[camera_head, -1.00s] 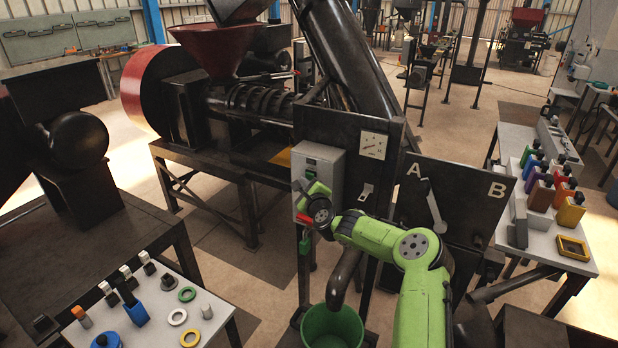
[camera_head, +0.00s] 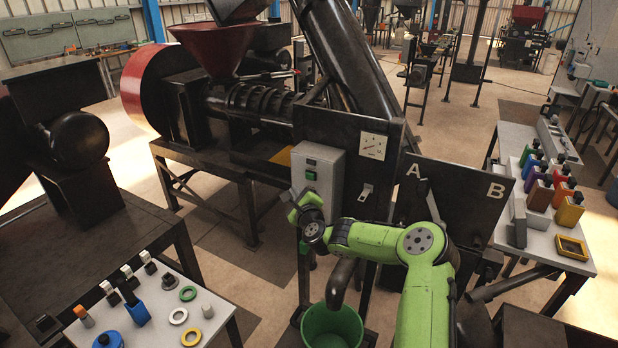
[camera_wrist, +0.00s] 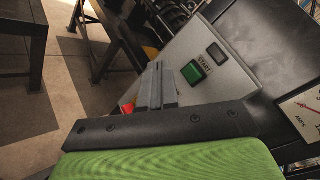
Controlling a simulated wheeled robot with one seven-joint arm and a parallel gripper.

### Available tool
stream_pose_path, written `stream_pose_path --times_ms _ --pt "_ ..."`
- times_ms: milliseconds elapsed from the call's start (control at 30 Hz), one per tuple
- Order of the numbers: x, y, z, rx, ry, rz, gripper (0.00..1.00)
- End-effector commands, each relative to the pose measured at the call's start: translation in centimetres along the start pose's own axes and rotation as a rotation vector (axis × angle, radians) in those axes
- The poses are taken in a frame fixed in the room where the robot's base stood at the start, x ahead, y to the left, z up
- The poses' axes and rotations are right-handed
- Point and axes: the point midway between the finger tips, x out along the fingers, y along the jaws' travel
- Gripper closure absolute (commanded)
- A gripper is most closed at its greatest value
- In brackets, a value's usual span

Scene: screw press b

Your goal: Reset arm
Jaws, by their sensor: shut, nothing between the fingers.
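My gripper (camera_wrist: 160,72) is shut and empty in the wrist view, its two grey fingers side by side. It is in front of the grey control box (camera_wrist: 222,62), apart from the green START button (camera_wrist: 193,72). In the head view my green arm reaches in from the bottom right, and my gripper (camera_head: 294,203) is at the lower left of the control box (camera_head: 318,178). The fingertips are too small to make out there. A small red part (camera_wrist: 128,106) shows left of the fingers in the wrist view.
A panel marked A and B (camera_head: 462,192) stands behind my arm. A green bucket (camera_head: 331,325) is below it. A dial gauge (camera_head: 372,146) is right of the control box. Tables with small parts (camera_head: 222,308) and coloured bottles (camera_head: 538,218) flank the machine.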

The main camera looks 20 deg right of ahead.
Motion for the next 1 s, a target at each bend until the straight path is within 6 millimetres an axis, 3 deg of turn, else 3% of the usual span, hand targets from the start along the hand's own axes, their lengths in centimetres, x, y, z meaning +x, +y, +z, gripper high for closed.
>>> stream_pose_path --times_ms 433,567,733,900,1000 --pt "0.0 0.1 0.2 -0.007 -0.004 0.005 1.00" --pt "-0.9 1.9 3.7 -0.163 -0.071 0.094 1.00" --pt "-5.2 6.8 10.0 -0.619 -0.220 0.323 1.00" --pt "-11.2 9.3 12.6 -1.062 -0.317 0.514 1.00" --pt "-15.1 9.6 13.1 -1.294 -0.351 0.610 1.00"
